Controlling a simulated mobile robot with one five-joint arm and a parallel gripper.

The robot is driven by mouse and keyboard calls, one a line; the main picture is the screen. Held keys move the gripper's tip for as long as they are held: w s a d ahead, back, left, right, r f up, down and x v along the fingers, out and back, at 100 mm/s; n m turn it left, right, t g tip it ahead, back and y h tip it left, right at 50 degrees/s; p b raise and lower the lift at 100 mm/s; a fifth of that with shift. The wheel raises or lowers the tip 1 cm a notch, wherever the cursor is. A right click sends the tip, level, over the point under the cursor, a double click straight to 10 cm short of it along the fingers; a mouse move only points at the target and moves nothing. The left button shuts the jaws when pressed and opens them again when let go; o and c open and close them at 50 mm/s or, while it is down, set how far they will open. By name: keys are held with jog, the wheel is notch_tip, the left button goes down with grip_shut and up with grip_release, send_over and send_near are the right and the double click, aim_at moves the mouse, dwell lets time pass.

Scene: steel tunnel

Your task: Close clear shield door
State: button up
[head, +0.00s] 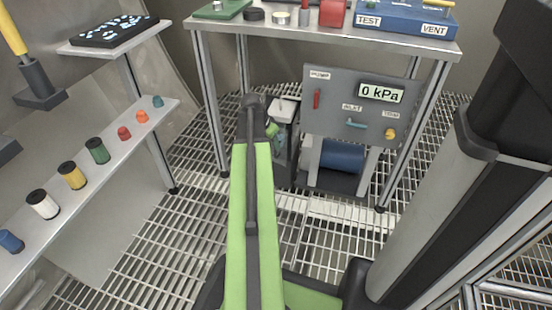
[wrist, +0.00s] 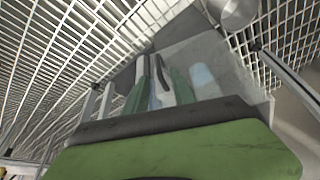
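My green arm reaches forward in the head view to a small grey unit (head: 285,110) on the grated floor, left of the grey control panel. The unit's front is partly hidden behind my arm's end, and I cannot make out a clear door there for certain. My gripper (head: 272,130) is small and mostly hidden at the arm's end, beside the unit. In the wrist view, a see-through grey panel (wrist: 215,68) stands beyond the green and black body in the foreground. Green and grey upright parts show in front of or behind it. I cannot tell whether the fingers are open.
The control panel (head: 355,105) reads 0 kPa and carries a red lever, a teal handle and a yellow knob. A metal table (head: 330,32) stands over it, with legs on both sides. A shelf (head: 110,165) with colored spools is at left. Open grating (head: 190,240) lies in front.

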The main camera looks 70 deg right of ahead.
jog(key=b+x, duration=0.3)
jog(key=x, duration=0.2)
jog(key=shift+r, duration=0.1)
jog(key=c, duration=0.7)
grip_shut()
jog(key=shift+s, duration=0.1)
dwell(0.4)
